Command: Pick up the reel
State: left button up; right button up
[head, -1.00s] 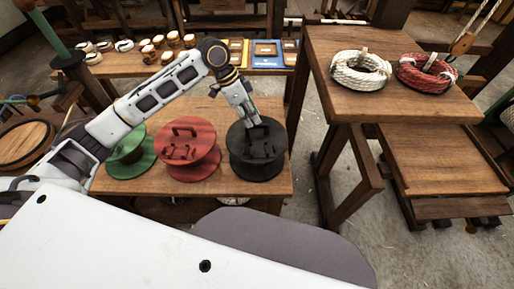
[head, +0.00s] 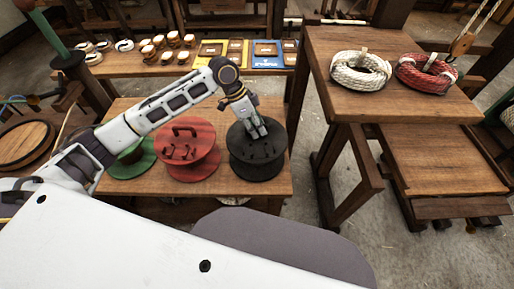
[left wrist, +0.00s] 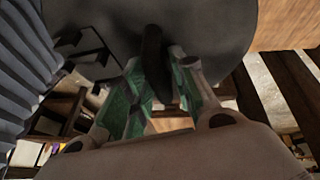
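A black reel (head: 242,165) stands on the low wooden bench, right of a red reel (head: 196,135) and a green reel (head: 128,168). My left gripper (head: 259,133) points down at the top of the black reel. In the left wrist view, the left gripper's green-padded fingers (left wrist: 163,80) lie on either side of the dark upright handle (left wrist: 154,48) on the black reel's disc (left wrist: 215,25). They are close to the handle, but whether they press on it is unclear. My right gripper is not in view.
The low bench (head: 278,187) carries the three reels. A higher table (head: 330,52) to the right holds a white rope coil (head: 345,76) and a red rope coil (head: 412,78). A back bench (head: 120,70) holds small spools and trays.

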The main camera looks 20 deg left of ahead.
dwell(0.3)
pick_arm(q)
grip_shut()
dwell(0.4)
